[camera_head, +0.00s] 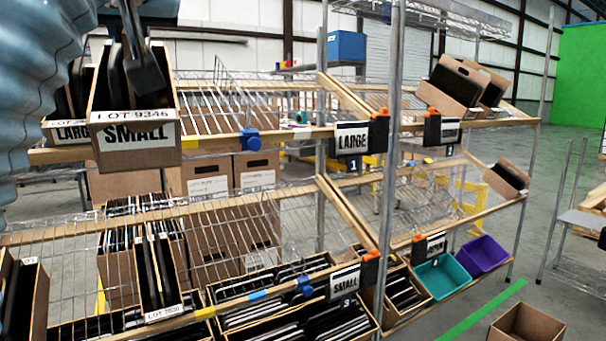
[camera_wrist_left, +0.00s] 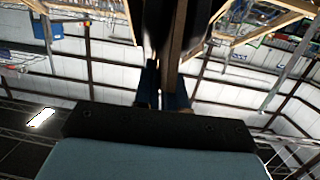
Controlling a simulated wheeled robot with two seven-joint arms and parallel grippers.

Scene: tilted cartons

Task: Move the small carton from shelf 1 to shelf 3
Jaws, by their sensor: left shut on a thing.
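The small carton (camera_head: 135,137), brown with a white label reading SMALL and LOT 9346, is at the left of the upper shelf, shelf 1 (camera_head: 225,142). It holds dark upright items, and its front covers the shelf's front beam; I cannot tell whether it still rests on the shelf. My left gripper (camera_head: 141,62) is at the carton's top, shut on its wall. In the left wrist view the fingers (camera_wrist_left: 163,88) close on a brown panel (camera_wrist_left: 178,45). Shelf 3 (camera_head: 235,303) is the lower left shelf, with a SMALL sign (camera_head: 344,283). My right gripper is not in view.
A LARGE carton (camera_head: 66,131) stands just left of the small one. A carton labelled LOT 7636 (camera_head: 165,311) stands on shelf 3, with bare wire rack to its right. A metal post (camera_head: 391,150) divides the left and right bays. More filled cartons (camera_head: 250,318) sit below shelf 3.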

